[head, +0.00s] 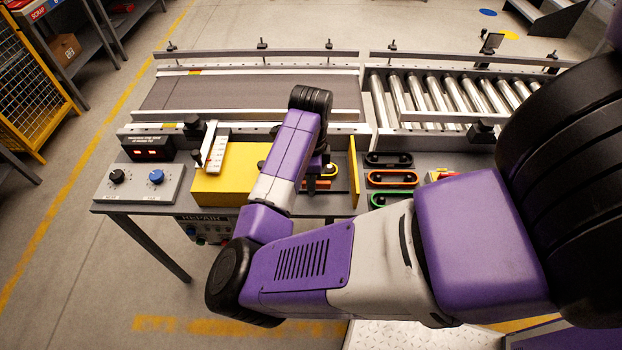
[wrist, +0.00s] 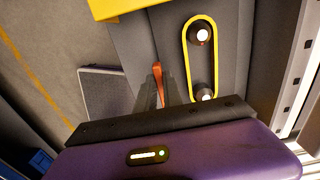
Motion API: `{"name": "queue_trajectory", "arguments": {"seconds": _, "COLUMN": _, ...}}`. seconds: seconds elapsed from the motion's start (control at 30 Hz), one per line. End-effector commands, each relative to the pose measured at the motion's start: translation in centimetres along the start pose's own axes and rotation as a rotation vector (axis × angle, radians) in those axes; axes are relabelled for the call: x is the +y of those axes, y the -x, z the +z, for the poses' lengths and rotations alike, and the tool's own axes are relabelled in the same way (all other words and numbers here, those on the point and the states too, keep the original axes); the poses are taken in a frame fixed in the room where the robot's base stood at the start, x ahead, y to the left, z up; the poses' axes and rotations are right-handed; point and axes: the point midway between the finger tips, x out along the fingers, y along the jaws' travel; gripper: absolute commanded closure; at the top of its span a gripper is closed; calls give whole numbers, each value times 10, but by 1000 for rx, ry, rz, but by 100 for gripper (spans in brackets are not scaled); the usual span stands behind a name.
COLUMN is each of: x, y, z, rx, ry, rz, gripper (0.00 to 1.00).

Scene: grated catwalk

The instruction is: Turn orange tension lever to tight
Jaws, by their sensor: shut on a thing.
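The orange tension lever (wrist: 158,76) shows in the wrist view as a thin upright bar. My gripper (wrist: 164,96) is shut on its lower part, and the fingers hide that end. In the head view only a bit of orange (head: 318,185) shows beneath my gripper, which my arm mostly hides. To the right of the lever in the wrist view, a yellow belt (wrist: 186,62) loops around an upper pulley (wrist: 201,34) and a lower pulley (wrist: 204,93). I see no tight mark in either view.
A yellow block (head: 222,188) stands left of my arm, and an upright yellow plate (head: 354,172) stands right. Black (head: 388,160), orange (head: 391,179) and green (head: 391,198) belts lie further right. A knob panel (head: 139,186) is at the left. Conveyors run behind.

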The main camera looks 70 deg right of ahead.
Motion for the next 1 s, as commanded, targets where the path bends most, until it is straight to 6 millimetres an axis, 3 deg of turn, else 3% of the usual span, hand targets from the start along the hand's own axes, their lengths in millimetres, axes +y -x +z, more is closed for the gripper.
{"name": "queue_trajectory", "arguments": {"seconds": 0.47, "x": 0, "y": 2, "z": -1, "rx": 4, "ry": 140, "rz": 1, "gripper": 100}}
{"name": "queue_trajectory", "arguments": {"seconds": 1.0, "x": 2, "y": 4, "z": -2, "rx": 4, "ry": 633, "rz": 2, "gripper": 100}}
